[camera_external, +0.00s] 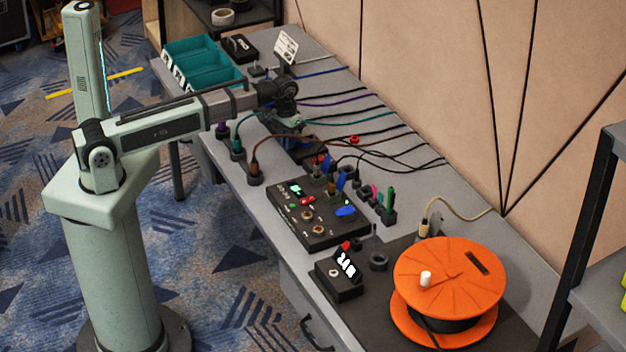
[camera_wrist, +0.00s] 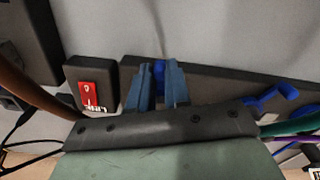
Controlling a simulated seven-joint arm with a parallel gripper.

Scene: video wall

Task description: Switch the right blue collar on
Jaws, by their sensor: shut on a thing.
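In the wrist view, my gripper (camera_wrist: 159,80) has its two blue-grey fingers closed around a narrow blue collar (camera_wrist: 160,69) on the front of a long dark housing (camera_wrist: 210,72). Only a strip of this collar shows between the fingers. A second blue collar (camera_wrist: 272,97), shaped like a lever, sticks out of the same housing further right in this view. In the external view, my gripper (camera_external: 295,138) reaches down over the bench behind the brown cable, and the arm hides the collars there.
A dark box with a red LINE switch (camera_wrist: 94,94) stands left of the fingers. Cables run close on both sides. In the external view, a dark control panel (camera_external: 335,235), several plugs, an orange cable reel (camera_external: 448,268) and teal bins (camera_external: 200,62) share the bench (camera_external: 330,85).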

